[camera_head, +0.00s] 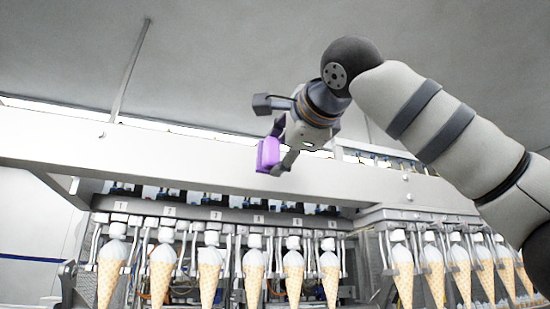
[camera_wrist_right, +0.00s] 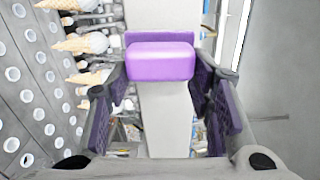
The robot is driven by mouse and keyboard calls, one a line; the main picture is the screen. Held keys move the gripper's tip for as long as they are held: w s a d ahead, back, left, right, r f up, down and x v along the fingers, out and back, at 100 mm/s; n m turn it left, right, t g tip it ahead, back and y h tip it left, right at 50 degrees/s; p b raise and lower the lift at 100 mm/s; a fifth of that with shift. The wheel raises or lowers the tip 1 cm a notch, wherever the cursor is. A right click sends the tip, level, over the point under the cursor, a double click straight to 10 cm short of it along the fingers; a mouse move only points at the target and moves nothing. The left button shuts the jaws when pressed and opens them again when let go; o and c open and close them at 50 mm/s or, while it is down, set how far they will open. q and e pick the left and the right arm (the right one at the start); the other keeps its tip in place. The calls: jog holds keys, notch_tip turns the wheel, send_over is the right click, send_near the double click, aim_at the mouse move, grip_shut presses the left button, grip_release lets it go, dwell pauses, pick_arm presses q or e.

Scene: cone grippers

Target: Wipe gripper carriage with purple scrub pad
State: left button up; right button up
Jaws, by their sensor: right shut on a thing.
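My right gripper (camera_head: 277,150) is shut on a purple scrub pad (camera_head: 268,155) and holds it up in front of the long pale beam above the cones. In the right wrist view the pad (camera_wrist_right: 161,62) sits between the fingertips of the right gripper (camera_wrist_right: 160,75), with the pale beam behind it. The gripper carriage (camera_head: 215,213) is a metal rail with numbered labels below the beam, with small grippers hanging from it. The pad is above this rail in the head view; I cannot tell whether it touches the beam. My left gripper is not in view.
Several ice-cream cones (camera_head: 254,275) hang in a row under the carriage. A second row of cones (camera_head: 434,270) hangs at the right. The long beam (camera_head: 160,155) crosses the view. A perforated metal plate (camera_wrist_right: 35,95) lies at the left in the wrist view.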

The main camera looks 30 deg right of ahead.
jog(key=v, duration=0.3)
jog(key=shift+s, duration=0.1)
dwell(0.3)
jog(key=shift+x, duration=3.55)
jog(key=shift+x, duration=0.95)
jog(key=shift+a, duration=0.1)
